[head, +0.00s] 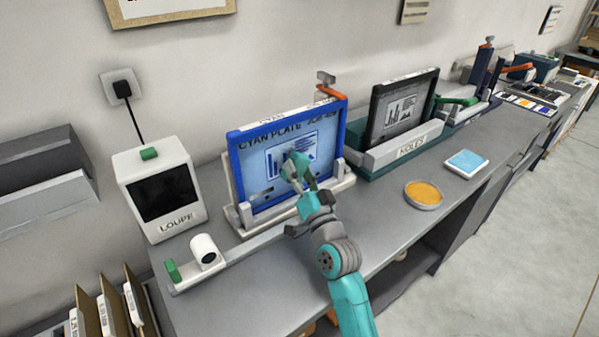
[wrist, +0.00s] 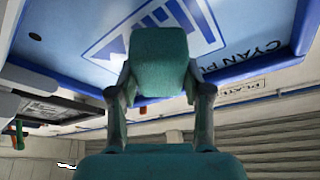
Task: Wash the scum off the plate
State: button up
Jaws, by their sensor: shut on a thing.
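The cyan plate (head: 258,165) stands upright in a white and blue holder, a light blue face with a printed bar diagram and lettering. It fills the top of the wrist view (wrist: 85,30), upside down. My gripper (head: 297,172) is in front of the plate's diagram. In the wrist view its fingers (wrist: 160,92) are shut on a teal block (wrist: 160,62), which hides part of the diagram. I cannot tell whether the block touches the plate. A dark streak shows left of the diagram in the head view; I cannot tell whether it is scum.
An orange round pad in a dish (head: 424,193) and a light blue square pad (head: 466,163) lie on the grey counter (head: 385,220). An orange-handled clamp (head: 331,92) rises at the plate's top right.

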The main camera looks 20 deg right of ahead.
aim_at(317, 140)
jog(key=shift+w+a, duration=0.3)
jog(key=shift+w, duration=0.65)
dwell(0.3)
jog(key=shift+w+d, duration=0.5)
jog(key=shift+d, duration=0.9)
jog(key=shift+w+d, duration=0.55)
jog(key=shift+d, duration=0.9)
jog(key=shift+w+d, duration=0.5)
jog(key=shift+d, duration=0.9)
jog(key=shift+s+a, duration=0.45)
jog(key=shift+a, duration=1)
jog(key=shift+s+a, duration=0.5)
jog(key=shift+a, duration=0.95)
jog(key=shift+s+a, duration=0.45)
jog(key=shift+a, duration=1)
jog(key=shift+s+d+r, duration=0.1)
jog(key=shift+r, duration=0.6)
jog(key=shift+w+d, duration=0.5)
jog(key=shift+d, duration=0.9)
jog(key=shift+w+d, duration=0.45)
jog(key=shift+d, duration=1)
jog(key=shift+w+d, duration=0.5)
jog(key=shift+d, duration=0.9)
jog(key=shift+s+a, duration=0.3)
jog(key=shift+a, duration=0.7)
jog(key=shift+s+a, duration=0.35)
jog(key=shift+a, duration=0.6)
jog(key=shift+s+a, duration=0.3)
jog(key=shift+a, duration=0.7)
